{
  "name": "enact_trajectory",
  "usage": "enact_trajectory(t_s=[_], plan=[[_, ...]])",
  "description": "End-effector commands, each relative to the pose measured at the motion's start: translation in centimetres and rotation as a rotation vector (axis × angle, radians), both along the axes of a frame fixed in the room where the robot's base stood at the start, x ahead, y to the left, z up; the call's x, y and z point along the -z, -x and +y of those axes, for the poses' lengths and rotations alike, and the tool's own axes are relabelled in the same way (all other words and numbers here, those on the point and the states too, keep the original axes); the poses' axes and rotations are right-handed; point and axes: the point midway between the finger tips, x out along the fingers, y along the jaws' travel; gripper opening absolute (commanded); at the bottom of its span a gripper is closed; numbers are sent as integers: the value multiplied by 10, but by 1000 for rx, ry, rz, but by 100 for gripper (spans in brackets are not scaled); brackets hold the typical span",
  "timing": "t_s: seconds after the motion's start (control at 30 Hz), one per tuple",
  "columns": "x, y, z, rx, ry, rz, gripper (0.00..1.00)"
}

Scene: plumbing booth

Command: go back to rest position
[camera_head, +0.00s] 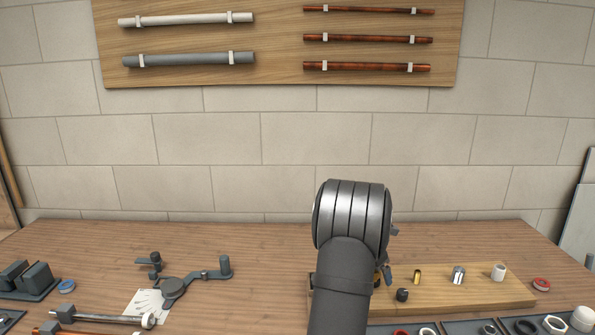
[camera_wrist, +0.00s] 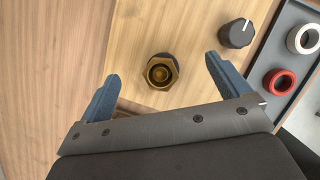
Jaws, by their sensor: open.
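My gripper (camera_wrist: 160,92) is open in the wrist view, with its two blue fingers spread wide and nothing between them touching. A brass hex fitting (camera_wrist: 161,71) stands upright on the wooden board (camera_wrist: 190,20), just beyond the space between the fingertips.
A black knob (camera_wrist: 236,33) stands right of the fitting. A dark tray (camera_wrist: 290,25) holds a white ring (camera_wrist: 303,39) and a red ring (camera_wrist: 280,82). The table's back middle (camera_head: 270,245) is clear.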

Motion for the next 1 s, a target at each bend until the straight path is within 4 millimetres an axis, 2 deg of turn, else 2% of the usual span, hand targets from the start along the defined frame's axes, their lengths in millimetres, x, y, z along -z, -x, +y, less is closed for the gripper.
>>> enact_trajectory(t_s=[0.27, 0.53, 0.6, 0.77, 1.0], plan=[[-3, 1, -1, -166, 0, -2, 94], [-56, 0, -1, -193, 3, -6, 94], [-32, 1, 0, -193, -2, 4, 94], [1, 1, 0, -192, -2, 3, 94], [0, -1, 0, -49, 1, -1, 94]])
